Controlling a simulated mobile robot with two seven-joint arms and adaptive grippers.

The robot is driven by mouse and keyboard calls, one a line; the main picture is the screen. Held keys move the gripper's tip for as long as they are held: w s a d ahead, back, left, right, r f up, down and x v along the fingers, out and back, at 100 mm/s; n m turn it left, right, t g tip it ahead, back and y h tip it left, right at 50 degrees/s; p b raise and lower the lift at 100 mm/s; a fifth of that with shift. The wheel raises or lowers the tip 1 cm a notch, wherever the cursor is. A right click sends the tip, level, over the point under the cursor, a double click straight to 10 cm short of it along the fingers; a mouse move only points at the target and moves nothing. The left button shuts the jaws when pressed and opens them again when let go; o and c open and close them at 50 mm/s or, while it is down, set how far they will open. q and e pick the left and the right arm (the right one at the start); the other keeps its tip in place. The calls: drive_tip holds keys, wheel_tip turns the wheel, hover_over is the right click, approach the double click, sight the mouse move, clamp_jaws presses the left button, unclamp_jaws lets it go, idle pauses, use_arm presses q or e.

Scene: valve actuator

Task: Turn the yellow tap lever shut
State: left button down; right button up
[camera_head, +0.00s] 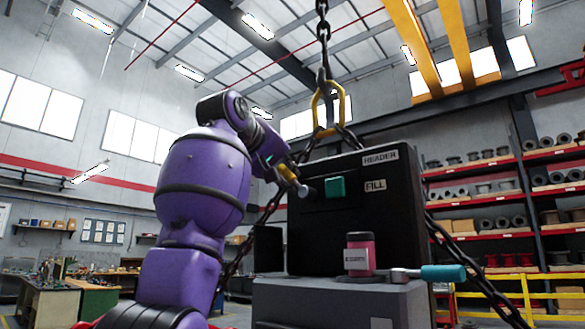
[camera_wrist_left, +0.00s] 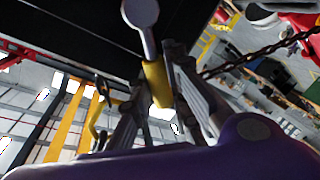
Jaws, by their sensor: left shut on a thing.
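The yellow tap lever (camera_head: 287,173) sticks out at the left side of the black box marked HEADER and FILL (camera_head: 405,215). It joins a grey stem with a rounded end (camera_head: 304,191). My left gripper (camera_head: 279,166) is at the lever, its arm coming up from the lower left. In the left wrist view the yellow lever (camera_wrist_left: 156,82) lies between the two grey fingers of my left gripper (camera_wrist_left: 164,88), which is shut on it. The lever's lower end is partly hidden by the fingers. My right gripper is not in view.
A yellow hook ring (camera_head: 341,108) and chains hang above and beside the box. A teal square (camera_head: 335,188) sits on its front. Below stand a pink cylinder (camera_head: 361,252) and a teal-handled lever (camera_head: 442,273) on a grey block (camera_head: 300,300). Shelves stand behind on the right.

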use_arm(q)
drive_tip(key=shift+w+a+f+n+g+h, duration=0.3)
drive_tip(key=shift+f+n, duration=0.45)
drive_tip(key=shift+n, duration=0.4)
drive_tip(key=shift+w+a+f+n+g+h, duration=0.1)
drive_tip(key=shift+a+f+n+g+h, duration=0.3)
drive_tip(key=shift+f+n, duration=0.55)
drive_tip(key=shift+w+a+f+n+g+h, duration=0.15)
drive_tip(key=shift+f+n+g, duration=0.35)
drive_tip(key=shift+n, duration=0.8)
drive_tip(key=shift+f, duration=0.15)
drive_tip(key=c, duration=1.7)
unclamp_jaws()
drive_tip(key=shift+a, duration=0.1)
drive_tip(key=shift+o, duration=0.2)
drive_tip(key=v, duration=1.2)
drive_tip(key=shift+f, duration=0.15)
